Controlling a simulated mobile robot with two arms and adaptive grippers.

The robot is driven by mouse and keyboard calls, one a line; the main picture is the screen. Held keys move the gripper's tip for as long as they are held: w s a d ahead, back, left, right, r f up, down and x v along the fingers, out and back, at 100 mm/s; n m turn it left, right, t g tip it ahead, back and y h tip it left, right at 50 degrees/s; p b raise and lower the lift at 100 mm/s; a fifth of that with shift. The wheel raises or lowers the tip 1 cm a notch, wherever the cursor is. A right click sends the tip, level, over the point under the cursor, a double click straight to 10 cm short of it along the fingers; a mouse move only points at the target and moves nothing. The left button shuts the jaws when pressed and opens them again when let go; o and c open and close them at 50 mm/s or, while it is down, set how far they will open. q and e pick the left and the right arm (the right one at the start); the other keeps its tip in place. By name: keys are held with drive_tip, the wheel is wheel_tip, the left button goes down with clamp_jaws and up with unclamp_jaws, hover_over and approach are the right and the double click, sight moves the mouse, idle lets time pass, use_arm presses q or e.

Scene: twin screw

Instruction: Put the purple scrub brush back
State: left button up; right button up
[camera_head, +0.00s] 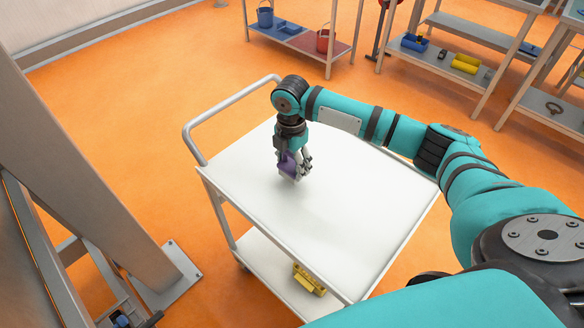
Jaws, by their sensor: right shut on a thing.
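The purple scrub brush (287,164) is between the fingers of my right gripper (294,166), which is shut on it. The gripper points down over the white top of the cart (345,215), towards its far left part near the handle. The brush is low over the top; I cannot tell whether it touches the surface. The fingers hide part of the brush. My left gripper is not in view.
The cart top is otherwise bare. A yellow object (309,280) lies on the cart's lower shelf. A grey post (95,170) stands at the left. Shelves at the back hold a blue bucket (265,17), a red bucket (323,41) and a yellow bin (466,64).

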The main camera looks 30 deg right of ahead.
wheel_tip(320, 180, down, 3)
drive_tip(key=shift+s+r, duration=0.1)
drive_tip(key=shift+r, duration=0.1)
drive_tip(key=o, duration=1)
drive_tip(key=shift+o, duration=0.2)
wheel_tip(320, 180, up, 12)
drive_tip(key=shift+b, duration=0.5)
